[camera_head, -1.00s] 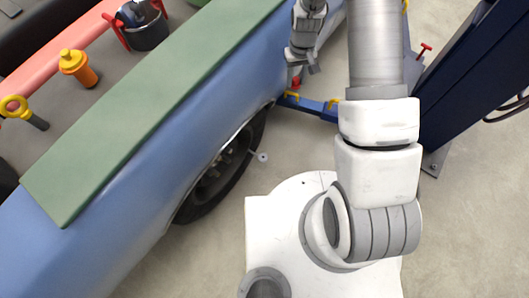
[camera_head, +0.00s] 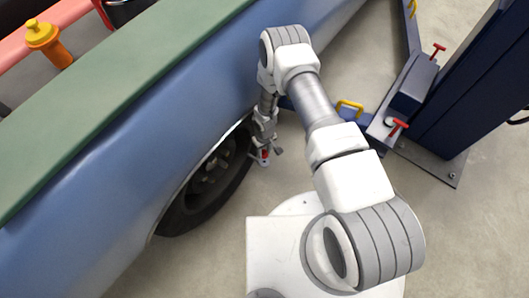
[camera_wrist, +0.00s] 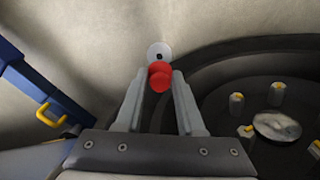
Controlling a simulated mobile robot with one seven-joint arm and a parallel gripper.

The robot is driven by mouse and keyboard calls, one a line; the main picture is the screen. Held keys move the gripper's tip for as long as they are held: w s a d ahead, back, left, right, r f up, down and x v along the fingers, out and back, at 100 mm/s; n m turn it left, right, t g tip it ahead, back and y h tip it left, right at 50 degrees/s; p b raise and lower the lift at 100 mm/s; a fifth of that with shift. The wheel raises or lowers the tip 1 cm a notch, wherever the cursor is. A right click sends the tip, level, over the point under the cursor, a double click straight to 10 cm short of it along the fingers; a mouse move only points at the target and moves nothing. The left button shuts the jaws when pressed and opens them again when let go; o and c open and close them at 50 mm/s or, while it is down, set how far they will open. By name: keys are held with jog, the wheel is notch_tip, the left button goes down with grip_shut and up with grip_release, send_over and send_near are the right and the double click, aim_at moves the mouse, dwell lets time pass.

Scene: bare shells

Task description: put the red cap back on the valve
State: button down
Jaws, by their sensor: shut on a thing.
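My gripper (camera_wrist: 158,92) is shut on the red cap (camera_wrist: 160,77), which sits between the fingertips in the wrist view. The valve shows just beyond the cap as a pale round disc (camera_wrist: 159,52) with a dark centre. The cap overlaps the disc's near edge in this view; I cannot tell whether they touch. The valve's stem is hidden. In the head view my gripper (camera_head: 263,152) points down beside the wheel, with a bit of red at its tip.
The tyre and wheel (camera_head: 205,185) stand close to the left of my gripper, under the blue car body (camera_head: 130,130). Wheel nuts (camera_wrist: 237,104) and a hub show at right in the wrist view. A blue lift post (camera_head: 470,100) stands at right.

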jog(key=b, duration=0.3)
send_over(264, 162)
jog(key=shift+w+d+f, duration=0.1)
jog(key=shift+f, duration=2.25)
jog(key=shift+f+b, duration=0.8)
jog(key=shift+b, duration=0.05)
jog(key=shift+r+b, duration=0.1)
jog(key=shift+b, duration=0.2)
jog(key=shift+f+b, duration=0.2)
jog(key=shift+b, duration=0.3)
grip_release()
dwell(0.4)
jog(key=shift+r, duration=0.1)
